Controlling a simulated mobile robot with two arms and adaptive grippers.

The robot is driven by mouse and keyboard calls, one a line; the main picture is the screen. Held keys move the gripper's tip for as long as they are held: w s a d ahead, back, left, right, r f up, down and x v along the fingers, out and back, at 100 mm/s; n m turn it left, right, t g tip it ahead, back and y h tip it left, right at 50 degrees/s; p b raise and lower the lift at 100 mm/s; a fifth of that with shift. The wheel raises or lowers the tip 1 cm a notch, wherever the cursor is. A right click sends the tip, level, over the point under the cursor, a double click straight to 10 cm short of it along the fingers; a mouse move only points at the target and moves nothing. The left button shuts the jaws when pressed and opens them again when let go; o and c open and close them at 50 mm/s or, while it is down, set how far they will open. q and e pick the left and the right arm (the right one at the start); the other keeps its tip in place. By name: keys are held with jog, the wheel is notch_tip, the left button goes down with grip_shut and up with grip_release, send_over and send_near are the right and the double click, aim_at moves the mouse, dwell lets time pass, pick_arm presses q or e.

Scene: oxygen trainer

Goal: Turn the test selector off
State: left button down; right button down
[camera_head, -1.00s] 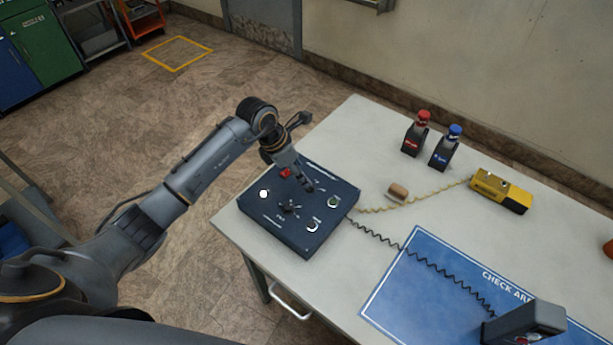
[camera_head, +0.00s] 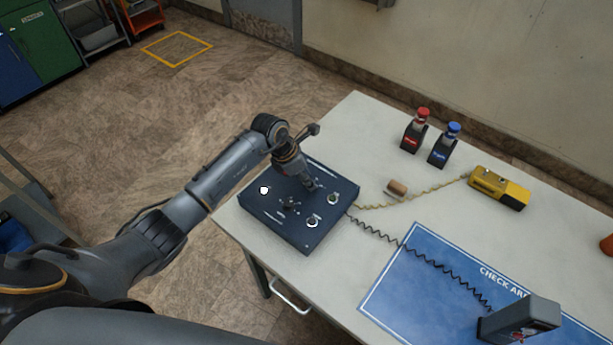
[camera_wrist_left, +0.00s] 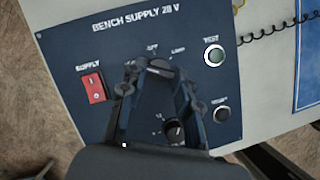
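The test selector (camera_wrist_left: 158,68) is a dark knob on the dark blue bench supply panel (camera_wrist_left: 65,50), with OFF and LAMP markings above it in the left wrist view. My left gripper (camera_wrist_left: 157,78) is low over the panel, its fingers apart on either side of the knob. Contact with the knob cannot be made out. In the head view the left gripper (camera_head: 312,186) points down at the panel's upper middle and hides the selector. My right gripper is not in view.
The panel also bears a red supply switch (camera_wrist_left: 94,87), a pale round button (camera_wrist_left: 214,56), another button (camera_wrist_left: 222,113) and a second knob (camera_wrist_left: 175,131). On the table (camera_head: 340,130) are red (camera_head: 415,132) and blue (camera_head: 446,147) bottles, a yellow device (camera_head: 499,188) and a coiled cable.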

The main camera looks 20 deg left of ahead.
pick_arm(q)
jog(key=shift+a+f+m+b, duration=0.15)
jog(key=shift+m+b, duration=0.15)
jog(key=shift+b, duration=0.4)
jog(key=m+g+b, duration=0.1)
jog(key=m+b, duration=0.2)
jog(key=b, duration=0.2)
jog(key=m+g+b, duration=0.1)
jog(key=m+b, duration=0.2)
jog(key=b, duration=0.2)
jog(key=w+m+g+h+b, duration=0.1)
jog(key=m+b, duration=0.2)
jog(key=b, duration=0.3)
jog(key=shift+f, duration=0.1)
jog(key=shift+r+m+g+b, duration=0.2)
jog(key=shift+m+g+b, duration=0.5)
jog(key=shift+m+b, duration=0.5)
jog(key=c, duration=1)
grip_release()
jog(key=shift+o, duration=0.2)
jog(key=shift+r, duration=0.25)
jog(key=v, duration=1.1)
jog(key=shift+r, duration=0.3)
